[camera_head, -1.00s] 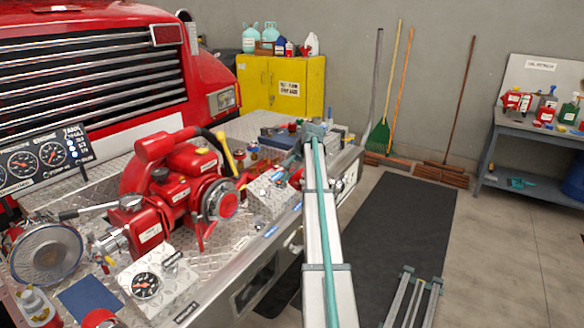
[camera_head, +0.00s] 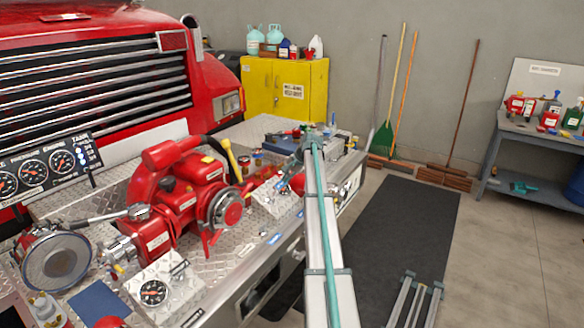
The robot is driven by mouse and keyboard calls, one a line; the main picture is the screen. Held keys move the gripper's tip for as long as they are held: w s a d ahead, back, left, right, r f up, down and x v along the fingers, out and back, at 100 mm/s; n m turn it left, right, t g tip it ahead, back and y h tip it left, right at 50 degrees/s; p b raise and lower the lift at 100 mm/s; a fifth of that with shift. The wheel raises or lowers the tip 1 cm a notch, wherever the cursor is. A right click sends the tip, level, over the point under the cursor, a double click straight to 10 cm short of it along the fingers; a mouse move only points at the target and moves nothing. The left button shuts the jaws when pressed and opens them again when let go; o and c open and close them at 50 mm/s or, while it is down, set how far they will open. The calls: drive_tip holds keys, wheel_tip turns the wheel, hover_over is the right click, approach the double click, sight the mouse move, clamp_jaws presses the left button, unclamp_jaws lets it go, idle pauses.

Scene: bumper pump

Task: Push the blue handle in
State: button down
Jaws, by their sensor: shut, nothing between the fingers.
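A blue strip (camera_head: 275,238), possibly the blue handle, shows at the right edge of the bumper's diamond-plate deck (camera_head: 245,250). A second small blue piece (camera_head: 300,214) sits farther along that edge, close to my arm. They are too small to tell whether either is a handle or a label, or how far out it stands. A red pump (camera_head: 180,200) stands on the deck to their left. My pale arm with teal bands reaches away from me along the deck's right side. My gripper cannot be made out beyond the arm's far end, so its contact with anything is hidden.
A gauge box (camera_head: 153,293), a round metal inlet (camera_head: 55,257) and a gauge panel (camera_head: 45,172) crowd the near left deck. Bottles and tools clutter its far end.

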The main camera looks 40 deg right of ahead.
sight(277, 191)
drive_tip(key=shift+p+x, duration=0.4)
drive_tip(key=shift+x, duration=1)
drive_tip(key=b+x, duration=0.3)
drive_tip(key=x, duration=0.4)
drive_tip(key=shift+w+f, duration=0.2)
drive_tip(key=shift+f, duration=0.2)
drive_tip(key=shift+r, duration=0.1)
